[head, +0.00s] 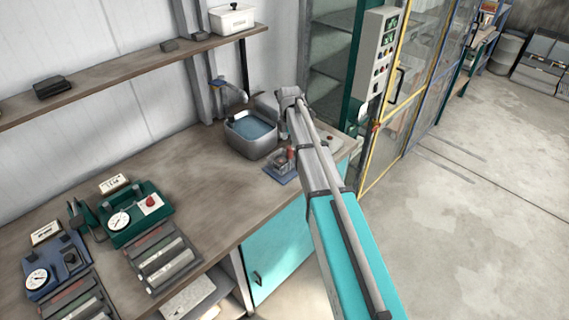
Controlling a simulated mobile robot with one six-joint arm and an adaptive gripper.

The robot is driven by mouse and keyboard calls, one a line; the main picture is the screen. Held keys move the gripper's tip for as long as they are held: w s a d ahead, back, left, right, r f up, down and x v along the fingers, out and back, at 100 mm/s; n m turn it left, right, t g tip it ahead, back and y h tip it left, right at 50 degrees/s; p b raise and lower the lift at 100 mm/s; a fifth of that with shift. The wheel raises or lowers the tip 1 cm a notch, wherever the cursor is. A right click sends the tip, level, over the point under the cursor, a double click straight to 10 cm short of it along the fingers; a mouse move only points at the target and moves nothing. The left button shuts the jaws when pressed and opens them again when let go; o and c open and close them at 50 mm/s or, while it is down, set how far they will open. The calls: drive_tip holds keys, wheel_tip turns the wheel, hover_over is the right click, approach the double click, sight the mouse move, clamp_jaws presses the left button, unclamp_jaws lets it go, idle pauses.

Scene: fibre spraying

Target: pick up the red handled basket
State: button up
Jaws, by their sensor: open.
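No red handled basket shows clearly in the head view. A small blue tray-like item with red parts (283,162) sits on the workbench, just left of my arm and in front of the grey basin. It is too small to tell whether this is the basket. My arm, teal and grey, reaches up from the lower right across the bench's right end. I cannot make out my gripper's fingers at the arm's far end.
The workbench (190,100) holds a grey basin (262,148) with blue liquid, a green gauge unit (140,215), a blue gauge unit (58,265) and trays of dark bars (165,258). A wall shelf (120,75) runs above. A control panel (375,50) stands behind; open floor (480,220) lies right.

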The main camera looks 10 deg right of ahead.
sight(289, 147)
drive_tip(key=shift+f, duration=0.15)
drive_tip(key=shift+s+f+b, duration=0.1)
drive_tip(key=shift+f+b, duration=2.35)
drive_tip(key=shift+b, duration=0.15)
clamp_jaws()
